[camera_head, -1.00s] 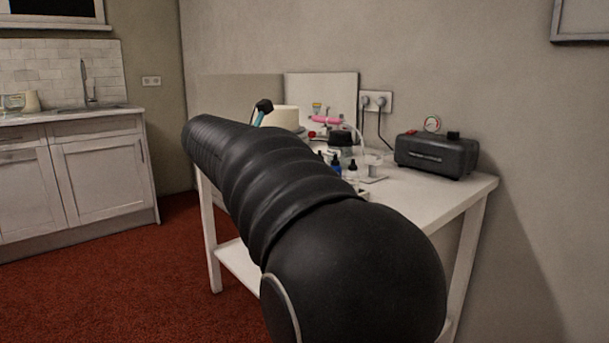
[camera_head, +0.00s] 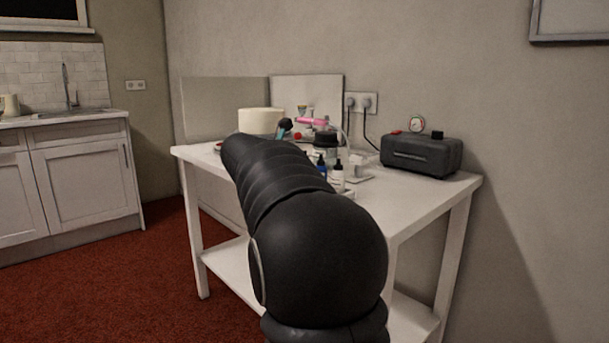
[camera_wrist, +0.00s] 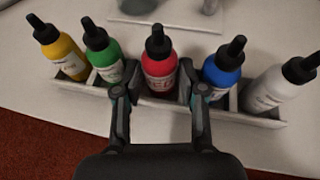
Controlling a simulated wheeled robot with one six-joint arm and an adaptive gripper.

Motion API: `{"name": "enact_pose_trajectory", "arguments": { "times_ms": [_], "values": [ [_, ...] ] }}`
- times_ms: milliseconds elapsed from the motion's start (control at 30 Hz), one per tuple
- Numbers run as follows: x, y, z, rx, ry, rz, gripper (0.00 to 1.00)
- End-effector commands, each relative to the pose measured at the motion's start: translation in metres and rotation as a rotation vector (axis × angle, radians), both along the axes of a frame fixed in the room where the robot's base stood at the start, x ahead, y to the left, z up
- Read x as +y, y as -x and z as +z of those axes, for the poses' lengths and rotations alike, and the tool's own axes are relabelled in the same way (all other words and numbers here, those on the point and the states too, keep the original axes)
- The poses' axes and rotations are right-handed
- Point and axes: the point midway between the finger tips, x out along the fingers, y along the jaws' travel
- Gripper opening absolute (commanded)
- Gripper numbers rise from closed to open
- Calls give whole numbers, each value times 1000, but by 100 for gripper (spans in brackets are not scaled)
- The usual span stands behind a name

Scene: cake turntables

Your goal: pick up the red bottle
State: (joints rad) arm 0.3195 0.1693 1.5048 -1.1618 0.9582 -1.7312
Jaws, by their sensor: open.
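The red bottle (camera_wrist: 160,70) with a black nozzle cap stands in the middle of a row of bottles in a white rack (camera_wrist: 260,119) in the wrist view. My gripper (camera_wrist: 158,92) is open, with one finger on each side of the red bottle's lower part. I cannot tell whether the fingers touch it. The left finger is close to the green bottle (camera_wrist: 104,58), and the right finger is close to the blue bottle (camera_wrist: 223,72). In the head view my arm hides the red bottle and the gripper.
A yellow bottle (camera_wrist: 61,53) and a white bottle (camera_wrist: 277,88) stand at the row's ends. On the white table (camera_head: 410,195) are a black compressor (camera_head: 421,155), a pink airbrush (camera_head: 312,121) and a cream cake (camera_head: 260,121). The table's right front is clear.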

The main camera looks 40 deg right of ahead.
Motion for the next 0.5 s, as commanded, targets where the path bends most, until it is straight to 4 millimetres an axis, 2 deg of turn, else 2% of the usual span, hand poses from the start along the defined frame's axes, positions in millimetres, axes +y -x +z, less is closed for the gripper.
{"name": "enact_pose_trajectory", "arguments": {
  "times_ms": [100, 267, 367, 500],
  "values": [
    [-7, -2, -3, 0, 0, 0, 41],
    [-6, -2, -2, 0, 0, 1, 41],
    [-6, -2, -3, 0, 0, 1, 21],
    [-6, -2, -2, -1, 0, 1, 18]
  ]
}}
